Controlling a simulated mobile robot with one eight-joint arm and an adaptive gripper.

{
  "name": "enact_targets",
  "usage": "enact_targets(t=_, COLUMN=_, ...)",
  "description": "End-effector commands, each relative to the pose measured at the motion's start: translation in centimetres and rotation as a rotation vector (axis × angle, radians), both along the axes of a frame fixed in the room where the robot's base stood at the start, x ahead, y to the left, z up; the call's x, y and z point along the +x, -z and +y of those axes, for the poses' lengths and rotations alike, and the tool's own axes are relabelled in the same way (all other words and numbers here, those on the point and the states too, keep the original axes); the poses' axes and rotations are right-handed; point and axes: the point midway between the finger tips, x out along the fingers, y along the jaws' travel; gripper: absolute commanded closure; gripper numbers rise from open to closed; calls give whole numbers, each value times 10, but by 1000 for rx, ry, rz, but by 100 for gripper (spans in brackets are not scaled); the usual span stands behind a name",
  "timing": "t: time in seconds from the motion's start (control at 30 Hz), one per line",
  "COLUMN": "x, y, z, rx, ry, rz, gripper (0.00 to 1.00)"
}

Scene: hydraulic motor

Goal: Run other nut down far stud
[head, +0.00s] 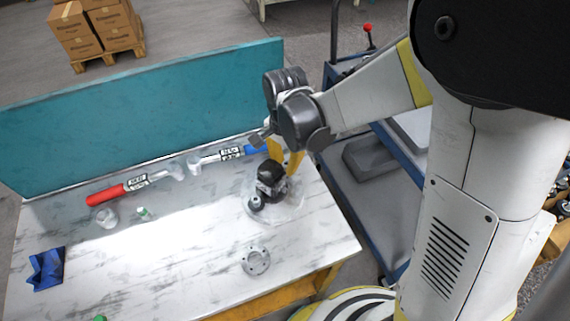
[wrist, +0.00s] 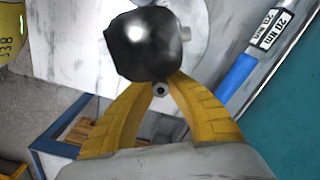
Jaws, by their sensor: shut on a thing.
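The black hydraulic motor (head: 271,175) stands on a pale round base (head: 289,213) at the right end of the workbench. In the wrist view its dark rounded body (wrist: 143,45) hides part of the place beyond the fingertips. My gripper (head: 284,163) points down at the motor's far side. In the wrist view the yellow fingers of my gripper (wrist: 160,82) come together beside the motor. A small grey round piece with a dark centre, seemingly the nut (wrist: 160,89), sits between them. The far stud is hidden, so I cannot tell how the nut sits on it.
A blue-handled torque wrench (head: 257,149) lies behind the motor, and a red-handled one (head: 105,195) lies farther left. A grey flange ring (head: 256,261) lies in front. A teal panel (head: 150,115) closes the bench's back.

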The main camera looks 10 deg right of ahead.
Motion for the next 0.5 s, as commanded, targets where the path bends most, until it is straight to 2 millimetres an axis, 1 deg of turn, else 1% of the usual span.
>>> enact_targets(t=0.5, x=0, y=4, z=0, rx=0, ry=0, rz=0, gripper=100)
